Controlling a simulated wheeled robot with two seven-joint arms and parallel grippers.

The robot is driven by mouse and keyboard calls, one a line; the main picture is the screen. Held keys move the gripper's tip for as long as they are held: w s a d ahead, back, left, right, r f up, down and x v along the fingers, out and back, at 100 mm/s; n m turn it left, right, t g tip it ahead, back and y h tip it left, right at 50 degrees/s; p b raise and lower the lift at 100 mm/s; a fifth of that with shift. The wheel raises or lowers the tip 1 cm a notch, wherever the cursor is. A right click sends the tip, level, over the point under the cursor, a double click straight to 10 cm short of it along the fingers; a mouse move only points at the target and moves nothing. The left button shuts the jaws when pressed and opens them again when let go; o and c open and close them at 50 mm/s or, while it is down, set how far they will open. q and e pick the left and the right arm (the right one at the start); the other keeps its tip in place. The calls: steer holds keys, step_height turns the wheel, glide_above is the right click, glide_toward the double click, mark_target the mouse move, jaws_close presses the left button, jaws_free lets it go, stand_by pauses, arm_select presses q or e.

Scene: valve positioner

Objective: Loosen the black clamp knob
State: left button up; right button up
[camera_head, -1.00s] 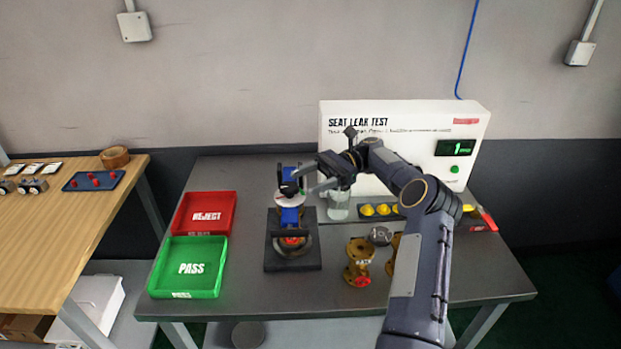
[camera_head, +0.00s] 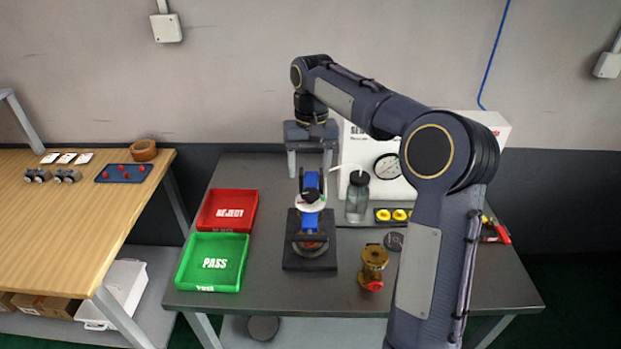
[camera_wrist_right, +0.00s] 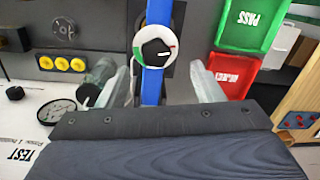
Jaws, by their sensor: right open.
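The black clamp knob (camera_head: 310,196) sits on a white disc with red and green marks, on top of the blue upright clamp (camera_head: 310,221). The clamp stands on a dark base plate (camera_head: 297,265) on the grey bench. My right gripper (camera_head: 309,174) points down, open and empty, above and slightly behind the knob. In the right wrist view the knob (camera_wrist_right: 156,51) shows beyond the gap between the two spread fingers (camera_wrist_right: 160,78), and I see no contact. My left gripper is out of view.
A red REJECT tray (camera_head: 228,211) and green PASS tray (camera_head: 212,262) lie left of the clamp. A glass jar (camera_head: 357,199) stands close to its right, before the white tester (camera_head: 490,128). A brass valve (camera_head: 373,267) stands front right. My right arm hides the bench's right part.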

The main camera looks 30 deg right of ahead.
mark_target(310, 192)
steer(key=shift+w+d+r+n+h, duration=0.1)
steer(key=shift+d+r+n+h, duration=0.05)
steer(key=shift+r+n+h, duration=0.15)
steer(key=shift+f, duration=0.4)
step_height(310, 192, down, 7)
steer(key=shift+r, duration=0.1)
steer(key=c, duration=1)
steer(key=shift+o, duration=0.2)
steer(key=shift+n+p, duration=0.3)
steer(key=n+p, duration=0.1)
steer(key=n, duration=0.2)
steer(key=shift+r, duration=0.1)
steer(key=n+p, duration=0.2)
steer(key=n, duration=0.3)
steer(key=shift+n, duration=0.3)
